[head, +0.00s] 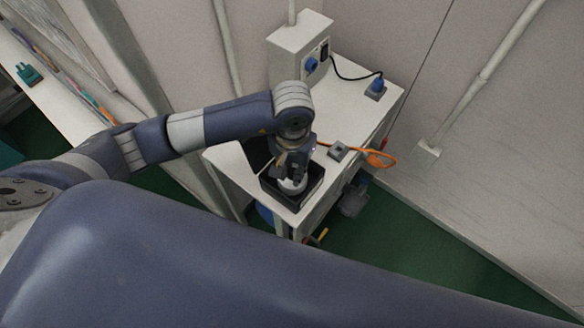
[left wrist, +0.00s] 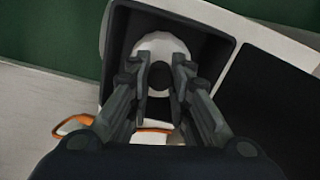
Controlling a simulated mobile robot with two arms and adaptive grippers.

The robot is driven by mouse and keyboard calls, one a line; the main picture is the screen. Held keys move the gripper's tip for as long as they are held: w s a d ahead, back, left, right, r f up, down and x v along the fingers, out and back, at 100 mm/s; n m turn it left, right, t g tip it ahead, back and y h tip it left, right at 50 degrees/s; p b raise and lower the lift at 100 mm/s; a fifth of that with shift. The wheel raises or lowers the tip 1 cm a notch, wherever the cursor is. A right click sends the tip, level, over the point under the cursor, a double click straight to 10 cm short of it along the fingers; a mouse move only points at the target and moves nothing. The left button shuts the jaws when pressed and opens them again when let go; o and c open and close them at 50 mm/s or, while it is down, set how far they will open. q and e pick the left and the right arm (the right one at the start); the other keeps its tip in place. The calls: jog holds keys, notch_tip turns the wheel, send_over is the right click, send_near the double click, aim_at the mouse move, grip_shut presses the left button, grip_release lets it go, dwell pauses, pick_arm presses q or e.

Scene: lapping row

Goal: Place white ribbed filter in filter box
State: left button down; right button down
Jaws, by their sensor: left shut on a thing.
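The white ribbed filter (head: 293,187) is round and pale, with a dark centre in the left wrist view (left wrist: 165,42). My left gripper (head: 292,168) points down and is shut on it; the fingers also show in the left wrist view (left wrist: 160,75). The filter box (head: 271,191) is a black open-topped box near the front corner of the white table. Its dark wall surrounds the filter in the left wrist view (left wrist: 217,50). The filter is within the box opening; I cannot tell whether it touches the floor. Its ribs are too small to see. My right gripper is out of view.
A dark flat panel (left wrist: 275,110) lies beside the filter box. Walls stand close behind.

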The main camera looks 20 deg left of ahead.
pick_arm(q)
jog(key=shift+f, duration=0.4)
jog(key=shift+f, duration=0.1)
jog(key=c, duration=1.5)
grip_release()
jog(key=shift+o, duration=0.2)
